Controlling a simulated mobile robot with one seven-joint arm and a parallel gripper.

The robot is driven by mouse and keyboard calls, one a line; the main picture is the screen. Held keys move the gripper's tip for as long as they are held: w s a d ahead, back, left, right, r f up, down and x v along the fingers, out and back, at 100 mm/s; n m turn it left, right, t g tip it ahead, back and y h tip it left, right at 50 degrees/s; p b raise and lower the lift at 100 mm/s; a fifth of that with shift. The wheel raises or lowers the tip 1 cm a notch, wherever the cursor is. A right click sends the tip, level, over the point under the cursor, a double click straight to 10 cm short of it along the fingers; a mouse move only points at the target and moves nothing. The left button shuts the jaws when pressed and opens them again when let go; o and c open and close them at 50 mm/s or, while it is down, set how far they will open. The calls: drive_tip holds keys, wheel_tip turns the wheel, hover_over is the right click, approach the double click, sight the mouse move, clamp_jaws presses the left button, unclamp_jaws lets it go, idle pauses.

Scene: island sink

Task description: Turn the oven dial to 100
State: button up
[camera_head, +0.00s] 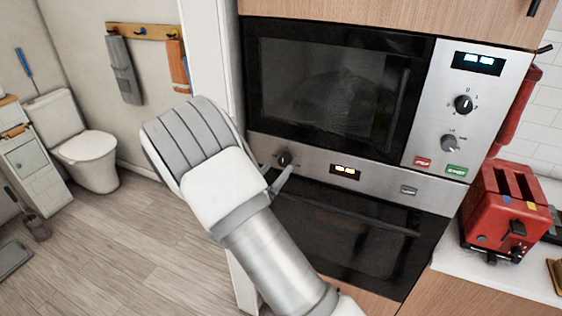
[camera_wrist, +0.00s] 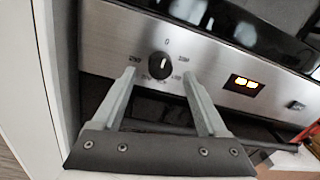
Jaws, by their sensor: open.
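The oven dial (camera_wrist: 161,65) is a black round knob on the oven's steel control strip, with its white mark pointing up toward the 0. Printed numbers ring it but are too small to read surely. In the head view the dial (camera_head: 284,158) shows just past my wrist. My gripper (camera_wrist: 158,74) is open, with its two fingers on either side of the dial and the dial between the tips in the picture. In the head view the gripper (camera_head: 277,170) is partly hidden by my wrist. I cannot tell whether the fingers touch the dial.
The oven's lit display (camera_head: 345,171) is right of the dial, and the oven door (camera_head: 345,240) is below. A microwave (camera_head: 330,85) with its own knobs sits above. A red toaster (camera_head: 508,210) stands on the counter at right. Open floor (camera_head: 130,240) lies at left.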

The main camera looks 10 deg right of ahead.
sight(282, 162)
drive_tip(key=shift+x, duration=1.9)
clamp_jaws()
